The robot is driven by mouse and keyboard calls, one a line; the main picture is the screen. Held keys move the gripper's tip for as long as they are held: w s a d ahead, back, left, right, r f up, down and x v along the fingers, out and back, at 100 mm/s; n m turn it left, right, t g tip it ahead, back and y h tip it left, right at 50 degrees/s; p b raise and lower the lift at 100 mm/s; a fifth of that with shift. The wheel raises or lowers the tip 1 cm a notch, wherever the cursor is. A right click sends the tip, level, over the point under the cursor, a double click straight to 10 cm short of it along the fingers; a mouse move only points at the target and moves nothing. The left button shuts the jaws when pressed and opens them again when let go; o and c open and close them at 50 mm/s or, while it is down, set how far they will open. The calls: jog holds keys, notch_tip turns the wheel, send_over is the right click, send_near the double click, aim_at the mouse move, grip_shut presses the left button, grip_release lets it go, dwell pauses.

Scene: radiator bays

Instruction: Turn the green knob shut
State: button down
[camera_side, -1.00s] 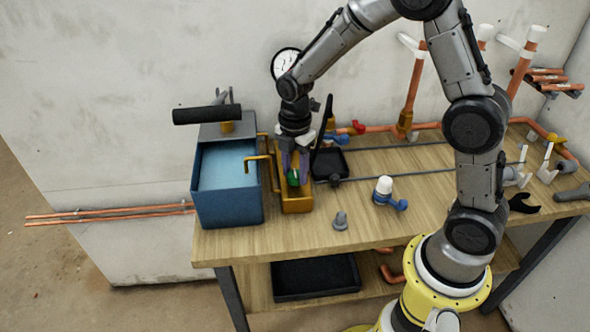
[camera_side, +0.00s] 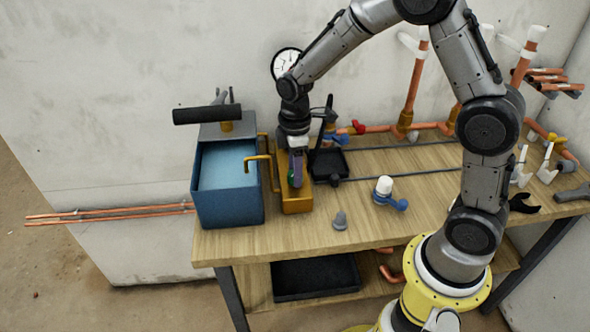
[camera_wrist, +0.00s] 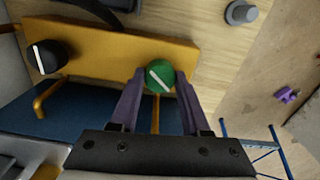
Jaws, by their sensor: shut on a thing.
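The green knob (camera_wrist: 160,77) is round with a white line on its face and sits on a yellow block (camera_wrist: 105,45). In the wrist view the line runs slantwise, from upper left to lower right. My gripper (camera_wrist: 153,83) is shut on the green knob, with a purple finger on either side of it. In the side view my gripper (camera_side: 297,172) points down over the yellow block (camera_side: 297,204), and the green knob is mostly hidden by the fingers.
A black knob (camera_wrist: 47,57) with a white line sits on the same block. A blue tank (camera_side: 228,205) stands close to the left.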

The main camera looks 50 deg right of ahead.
jog(key=m, duration=0.5)
jog(key=shift+r+m, duration=0.1)
jog(key=shift+m, duration=2.4)
jog(key=shift+c, duration=1.9)
grip_release()
notch_tip(320, 180, up, 14)
